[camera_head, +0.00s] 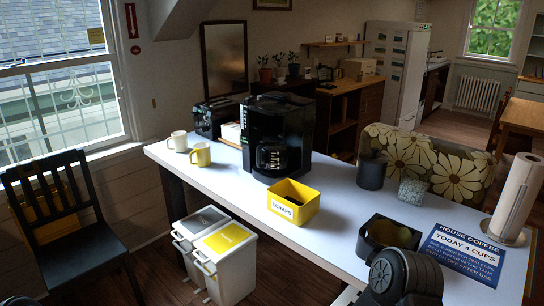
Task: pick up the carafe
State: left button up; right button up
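The glass carafe (271,158) with a dark handle sits inside the black coffee maker (290,125) on the white counter. It is partly enclosed by the machine, and I cannot tell what it holds. Neither gripper's fingers are visible. A dark rounded part of my own arm shows at the bottom right, well apart from the carafe.
A yellow scraps box (293,203) stands just in front of the coffee maker. A white mug (178,141) and yellow mug (201,154) are left. A black canister (371,171), glass tumbler (412,191), open black box (389,236), blue sign (462,256) and paper towel roll (515,200) are right.

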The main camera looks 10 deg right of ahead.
aim_at(271, 158)
jog(key=z, duration=0.6)
jog(key=i+j+z, duration=0.5)
jog(key=j+z, duration=0.2)
jog(key=i+j+z, duration=0.15)
jog(key=j+z, duration=0.15)
jog(key=j, duration=0.15)
jog(key=i+j, duration=0.15)
jog(key=j, duration=0.25)
jog(key=i+j+z, duration=0.1)
jog(key=j, duration=0.35)
jog(key=i+j, duration=0.15)
jog(key=j, duration=0.25)
jog(key=i+j, duration=0.1)
jog(key=j, duration=0.3)
jog(key=i+j+z, duration=0.1)
jog(key=j, duration=0.35)
jog(key=i+j, duration=0.1)
jog(key=j, duration=0.3)
